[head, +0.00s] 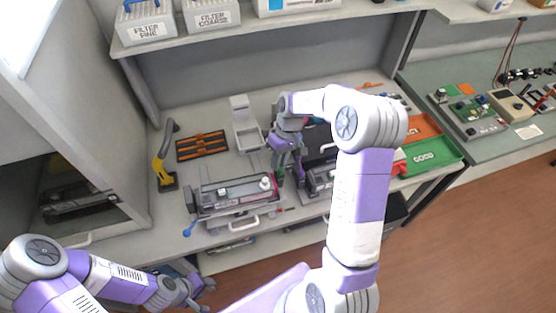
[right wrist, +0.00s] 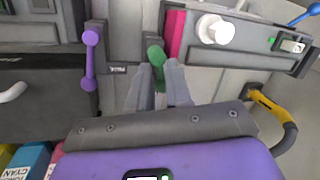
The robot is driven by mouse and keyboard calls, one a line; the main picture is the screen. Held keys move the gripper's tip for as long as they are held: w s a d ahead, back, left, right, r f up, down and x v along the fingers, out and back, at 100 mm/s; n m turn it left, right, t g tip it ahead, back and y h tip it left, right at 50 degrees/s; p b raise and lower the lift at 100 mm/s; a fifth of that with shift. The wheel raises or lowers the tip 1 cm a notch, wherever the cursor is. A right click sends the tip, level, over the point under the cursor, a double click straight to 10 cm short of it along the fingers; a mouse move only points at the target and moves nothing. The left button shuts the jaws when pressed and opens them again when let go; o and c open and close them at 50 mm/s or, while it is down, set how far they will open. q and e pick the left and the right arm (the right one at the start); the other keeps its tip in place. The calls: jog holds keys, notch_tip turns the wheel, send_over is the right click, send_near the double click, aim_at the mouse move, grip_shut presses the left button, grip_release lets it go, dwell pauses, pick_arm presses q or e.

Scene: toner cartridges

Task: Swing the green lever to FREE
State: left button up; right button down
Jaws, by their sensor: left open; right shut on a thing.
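The green lever (right wrist: 156,56) has a rounded knob and stands between the two fingertips of my right gripper (right wrist: 161,82) in the right wrist view. The fingers are closed on it. In the head view my right gripper (head: 289,172) reaches down at the right end of a grey device (head: 232,195), and a bit of the green lever (head: 280,173) shows beside its fingers. I cannot read any FREE mark. My left gripper (head: 198,291) is open and empty, low in front of the bench.
A purple lever (right wrist: 90,60) stands left of the green one, and a white knob (right wrist: 215,30) is to its right. A blue lever (head: 189,230) is at the device's left end. A yellow-handled tool (head: 162,168) and an orange-black tray (head: 202,146) lie behind. A green GOOD bin (head: 432,154) is right.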

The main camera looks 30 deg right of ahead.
jog(key=shift+d+m, duration=0.1)
jog(key=shift+m, duration=0.6)
jog(key=c, duration=1.1)
grip_release()
jog(key=shift+s, duration=0.1)
jog(key=v, duration=0.7)
jog(key=shift+d+r, duration=0.2)
jog(key=shift+r, duration=0.05)
jog(key=shift+s, duration=0.1)
